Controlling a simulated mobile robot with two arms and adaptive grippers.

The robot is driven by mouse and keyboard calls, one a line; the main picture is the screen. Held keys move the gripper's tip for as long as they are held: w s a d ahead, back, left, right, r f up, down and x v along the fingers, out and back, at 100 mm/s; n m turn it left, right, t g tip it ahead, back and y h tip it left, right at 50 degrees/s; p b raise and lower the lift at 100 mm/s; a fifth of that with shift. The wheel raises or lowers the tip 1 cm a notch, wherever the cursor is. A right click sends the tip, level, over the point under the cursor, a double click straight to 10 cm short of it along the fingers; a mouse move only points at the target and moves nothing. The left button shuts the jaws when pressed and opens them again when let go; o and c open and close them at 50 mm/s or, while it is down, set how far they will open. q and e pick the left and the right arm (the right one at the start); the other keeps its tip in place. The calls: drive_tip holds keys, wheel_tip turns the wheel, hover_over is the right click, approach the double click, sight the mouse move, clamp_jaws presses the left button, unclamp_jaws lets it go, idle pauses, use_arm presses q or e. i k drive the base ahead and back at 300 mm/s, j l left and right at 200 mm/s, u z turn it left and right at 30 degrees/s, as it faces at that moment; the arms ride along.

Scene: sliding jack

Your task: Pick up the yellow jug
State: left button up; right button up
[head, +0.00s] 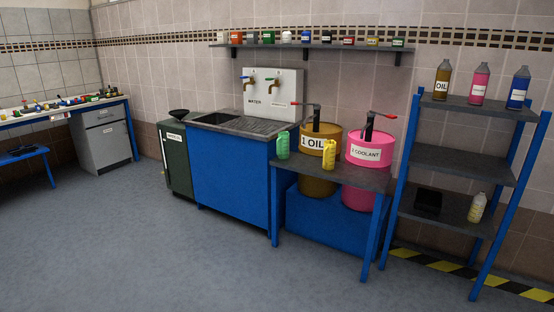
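The yellow jug (329,154) stands upright on the dark top of a blue-legged table (345,173), near its front edge. A green jug (283,146) stands to its left on the same table. A brown drum marked OIL (320,133) is behind the yellow jug, and a pink drum marked COOLANT (368,148) is to its right. Neither of my grippers shows in the head view.
A blue sink cabinet (232,168) adjoins the table on the left. A blue shelf rack (461,155) with bottles stands on the right. A workbench (63,114) and blue stool (24,155) are at far left. The grey floor (190,255) in front is clear.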

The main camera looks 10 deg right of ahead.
sight(330, 147)
drive_tip(key=i+l+z, duration=0.25)
drive_tip(key=i, duration=0.45)
drive_tip(key=i+z, duration=0.25)
drive_tip(key=i, duration=0.45)
